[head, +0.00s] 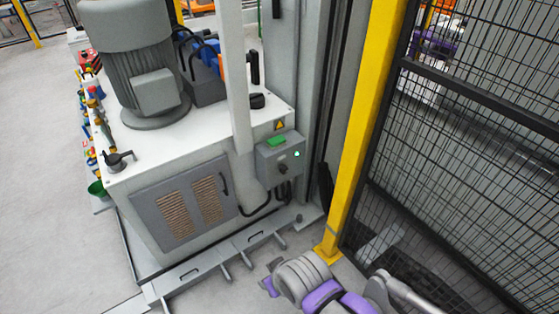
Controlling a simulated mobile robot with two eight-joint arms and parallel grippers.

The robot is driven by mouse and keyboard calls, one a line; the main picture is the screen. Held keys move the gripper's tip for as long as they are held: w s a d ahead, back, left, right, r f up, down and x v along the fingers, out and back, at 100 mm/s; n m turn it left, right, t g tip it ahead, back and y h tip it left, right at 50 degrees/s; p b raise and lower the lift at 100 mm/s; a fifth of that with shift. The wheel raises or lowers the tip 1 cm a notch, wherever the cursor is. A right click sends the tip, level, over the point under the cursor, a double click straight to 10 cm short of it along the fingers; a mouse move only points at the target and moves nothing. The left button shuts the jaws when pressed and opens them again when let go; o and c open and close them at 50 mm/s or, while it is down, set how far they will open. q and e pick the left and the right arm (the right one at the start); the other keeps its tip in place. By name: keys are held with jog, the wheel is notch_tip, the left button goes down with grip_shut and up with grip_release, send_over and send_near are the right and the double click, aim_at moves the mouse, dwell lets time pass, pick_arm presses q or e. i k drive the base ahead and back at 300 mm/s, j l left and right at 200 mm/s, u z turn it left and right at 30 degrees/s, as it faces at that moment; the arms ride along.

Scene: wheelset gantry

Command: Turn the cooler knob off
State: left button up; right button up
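A grey control box (279,158) is fixed to the right front corner of a white-topped machine cabinet. On its front is a small dark rotary knob (283,168), low on the face, and a lit pale-green lamp (297,154) to the upper right of it. The knob's pointing direction is too small to tell. A green part (276,141) sits on top of the box. A purple and grey section of my arm shows at the bottom, below and apart from the box. I see no gripper fingers in this view.
A yellow post (360,130) and black mesh fence (465,160) stand right of the box. A large grey motor (135,60) stands on the cabinet (135,178). A low metal frame (215,259) runs along the cabinet's foot. Open floor (45,170) lies at left.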

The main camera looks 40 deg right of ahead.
aim_at(284, 169)
jog(key=z, duration=1.25)
jog(key=i+l, duration=0.15)
jog(key=i, duration=0.65)
jog(key=j+u, duration=0.05)
